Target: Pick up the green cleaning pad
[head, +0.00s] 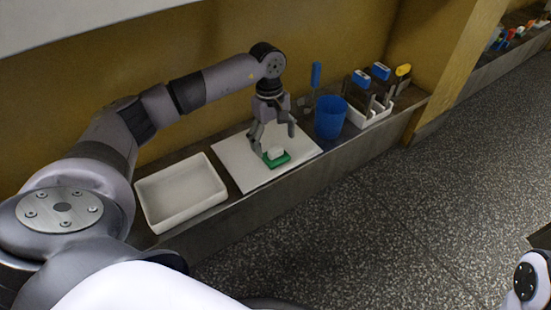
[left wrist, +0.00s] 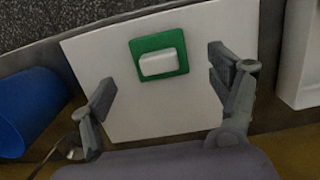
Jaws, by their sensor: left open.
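The green cleaning pad (head: 285,161) lies flat on a white board (head: 239,168) on the ledge. A white block-shaped handle (head: 276,152) sits on top of it. The pad also shows in the left wrist view (left wrist: 177,42), near the top middle, with its white handle (left wrist: 158,62). My left gripper (head: 274,141) points down above the pad, with its fingers spread and nothing between them. In the left wrist view its fingers (left wrist: 162,76) stand to either side of the pad, apart from it. My right gripper is not in view.
An empty white tray (head: 181,191) stands left of the board. To the right are a blue cup (head: 331,118), an upright blue-handled tool (head: 316,75) and a white holder (head: 371,116) with blue- and yellow-handled tools. A yellow wall (head: 215,60) rises behind; speckled floor lies in front.

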